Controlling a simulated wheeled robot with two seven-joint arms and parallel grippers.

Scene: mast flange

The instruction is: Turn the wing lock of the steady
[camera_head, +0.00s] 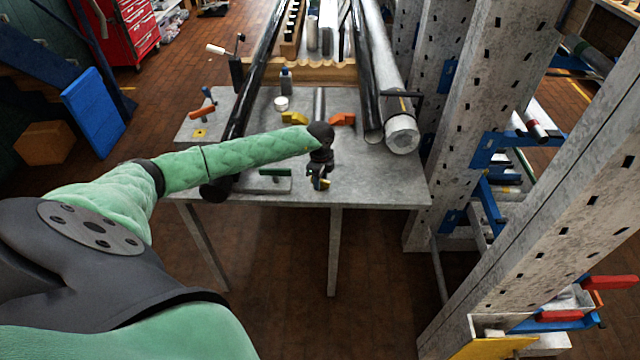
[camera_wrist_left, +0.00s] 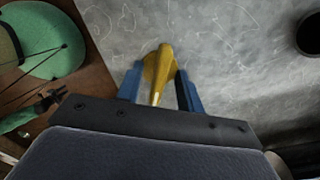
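The yellow wing lock (camera_wrist_left: 160,68) is between the blue fingers of my left gripper (camera_wrist_left: 160,88) in the left wrist view. The fingers stand apart, one on each side of it; grey surface shows beside its narrow near end. I cannot tell whether either fingertip touches its wider part. In the head view, my left gripper (camera_head: 320,180) points down at the front edge of the grey table (camera_head: 385,180), with a bit of yellow at its tips. The steady's body is not clearly visible under the gripper. My right gripper is in neither view.
Yellow (camera_head: 293,118) and orange (camera_head: 342,119) blocks, a white cup (camera_head: 281,103) and a bottle (camera_head: 286,80) stand behind my gripper. A green-handled item (camera_head: 275,172) lies left of it. A long grey tube (camera_head: 400,130) and tall perforated posts (camera_head: 480,80) are right.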

